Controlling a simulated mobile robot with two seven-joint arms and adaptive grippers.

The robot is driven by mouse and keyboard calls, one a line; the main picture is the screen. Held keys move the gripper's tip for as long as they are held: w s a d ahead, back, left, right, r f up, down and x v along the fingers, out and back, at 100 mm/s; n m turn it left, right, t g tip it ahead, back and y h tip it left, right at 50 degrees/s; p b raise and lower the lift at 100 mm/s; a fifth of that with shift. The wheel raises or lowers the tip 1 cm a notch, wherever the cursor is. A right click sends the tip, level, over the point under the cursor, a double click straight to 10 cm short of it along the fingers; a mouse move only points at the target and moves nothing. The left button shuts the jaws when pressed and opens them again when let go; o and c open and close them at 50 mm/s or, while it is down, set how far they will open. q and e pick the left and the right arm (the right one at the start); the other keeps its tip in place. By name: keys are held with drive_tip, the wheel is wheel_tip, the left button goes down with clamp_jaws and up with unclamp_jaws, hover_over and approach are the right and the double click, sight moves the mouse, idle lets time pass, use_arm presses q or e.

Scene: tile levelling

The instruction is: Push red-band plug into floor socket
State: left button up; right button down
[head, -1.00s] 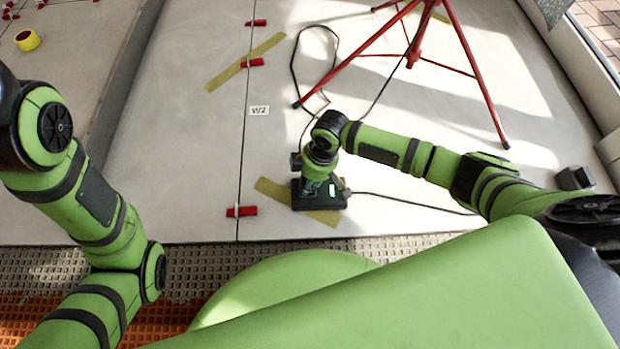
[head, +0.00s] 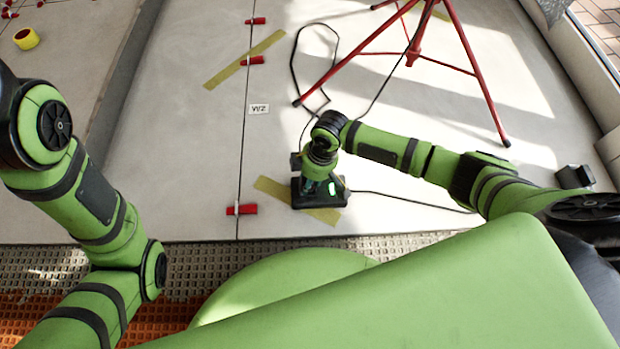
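The black floor socket box (head: 332,201) lies on the pale tiles near the front edge, partly over a strip of yellow tape, with a small green light showing. My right gripper (head: 318,184) points down over the box from my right wrist. Its fingers are mostly hidden by the wrist, so I cannot tell whether they are open or shut. No red-band plug can be made out; the area under the wrist is hidden. My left arm bends down at the left, and its gripper is out of the picture.
A red tripod (head: 413,50) stands behind, with a black cable (head: 293,65) looping toward the box. Another cable (head: 410,201) runs right from the box. Red wedges (head: 241,209) sit along the tile joint. A small dark block (head: 574,177) lies at the right.

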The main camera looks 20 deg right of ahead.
drive_tip(key=shift+f, duration=0.25)
idle(0.4)
drive_tip(key=c, duration=0.8)
unclamp_jaws()
drive_tip(key=r, duration=0.4)
drive_tip(key=d+r, duration=0.1)
drive_tip(key=r, duration=0.3)
drive_tip(key=d+r, duration=0.1)
drive_tip(key=r, duration=0.3)
drive_tip(key=shift+s+d, duration=0.1)
drive_tip(key=shift+s, duration=0.2)
